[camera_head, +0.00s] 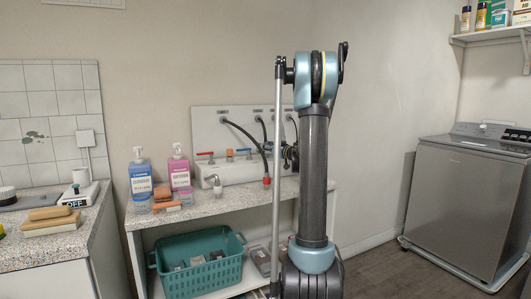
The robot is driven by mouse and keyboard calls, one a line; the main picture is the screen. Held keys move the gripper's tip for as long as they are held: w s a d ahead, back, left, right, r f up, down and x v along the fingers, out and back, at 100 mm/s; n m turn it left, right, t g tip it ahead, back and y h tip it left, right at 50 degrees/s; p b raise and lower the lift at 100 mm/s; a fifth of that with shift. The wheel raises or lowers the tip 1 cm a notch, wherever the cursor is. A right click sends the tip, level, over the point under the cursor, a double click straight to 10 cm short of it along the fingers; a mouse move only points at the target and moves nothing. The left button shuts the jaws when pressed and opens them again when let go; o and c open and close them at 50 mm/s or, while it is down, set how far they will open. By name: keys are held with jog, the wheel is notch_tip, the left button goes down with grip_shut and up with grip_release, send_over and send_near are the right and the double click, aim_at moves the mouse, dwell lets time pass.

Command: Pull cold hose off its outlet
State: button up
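A white panel (208,130) on the back wall carries several dark hoses above a white tap unit (240,170). The unit has a red lever (204,153) and a blue lever (243,150), with an orange part (230,154) between them. One dark hose (245,132) curves down to a red end (267,181) in front of the unit. Other hoses (262,130) run down beside my arm. I cannot make out which is the cold hose or its outlet joint. My gripper (290,156) seems to be at the unit's right end, mostly hidden behind my arm; its fingers cannot be made out.
The speckled counter (226,200) holds a blue bottle (140,180), a pink bottle (180,175) and small orange-brown blocks (162,195). A teal basket (200,268) sits on the shelf below. A grey topload washer (465,200) stands right, with clear floor before it.

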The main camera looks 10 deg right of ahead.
grip_shut()
jog(key=shift+r, duration=0.25)
jog(key=shift+r, duration=0.35)
jog(key=shift+r, duration=0.15)
jog(key=shift+r, duration=0.3)
jog(key=shift+r, duration=0.7)
jog(key=shift+r, duration=1.35)
